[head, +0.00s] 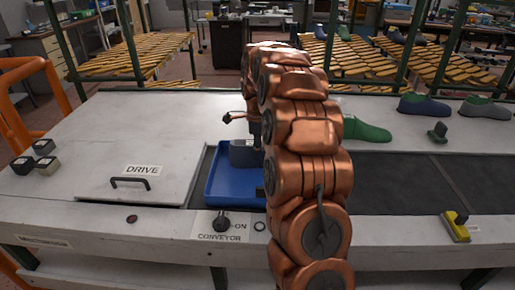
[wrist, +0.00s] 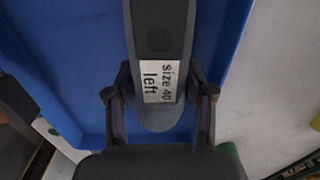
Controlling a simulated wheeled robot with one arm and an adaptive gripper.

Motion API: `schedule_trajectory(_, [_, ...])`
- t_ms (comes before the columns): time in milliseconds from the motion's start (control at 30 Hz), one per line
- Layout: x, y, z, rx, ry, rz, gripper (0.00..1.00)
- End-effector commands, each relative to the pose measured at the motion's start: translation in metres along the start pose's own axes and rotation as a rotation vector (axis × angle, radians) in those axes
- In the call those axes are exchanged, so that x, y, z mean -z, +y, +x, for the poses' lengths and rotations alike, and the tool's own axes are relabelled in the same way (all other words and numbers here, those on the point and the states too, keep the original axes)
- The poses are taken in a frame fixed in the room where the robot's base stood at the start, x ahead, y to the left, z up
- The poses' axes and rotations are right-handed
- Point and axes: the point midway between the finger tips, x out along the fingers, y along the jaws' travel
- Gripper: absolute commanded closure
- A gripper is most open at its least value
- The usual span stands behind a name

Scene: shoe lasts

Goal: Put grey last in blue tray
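The blue tray (head: 222,190) sits in the bench opening left of my arm. A grey last (head: 243,153) shows in it or just over its floor, partly hidden by my arm; I cannot tell if it touches the floor. In the wrist view this grey last (wrist: 158,38) bears a label, "size 40 left", and the blue tray (wrist: 75,60) lies beneath it. My gripper (wrist: 159,85) has one finger on each side of the last, its fingertips close against the sides, and looks shut on it. In the head view the fingers are hidden behind my arm.
A green last (head: 368,131) lies right of my arm. A blue last (head: 424,106), another grey last (head: 487,108) and a small green piece (head: 437,132) are farther right. The dark conveyor belt (head: 400,180) is clear. The DRIVE cover (head: 130,175) lies left of the tray.

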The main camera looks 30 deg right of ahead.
Motion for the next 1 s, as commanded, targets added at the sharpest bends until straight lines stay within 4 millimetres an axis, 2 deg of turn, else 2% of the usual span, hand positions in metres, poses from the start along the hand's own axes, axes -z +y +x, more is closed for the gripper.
schedule_trajectory(33, [0.0,0.0,0.0,0.001,0.0,0.0,0.41])
schedule_trajectory(233, [0.0,0.0,0.0,0.0,0.0,0.0,0.22])
schedule_trajectory(667, [0.0,0.0,-0.006,0.0,0.0,0.0,0.22])
schedule_trajectory(1000, [0.0,-0.002,-0.052,0.005,-0.001,0.001,0.22])
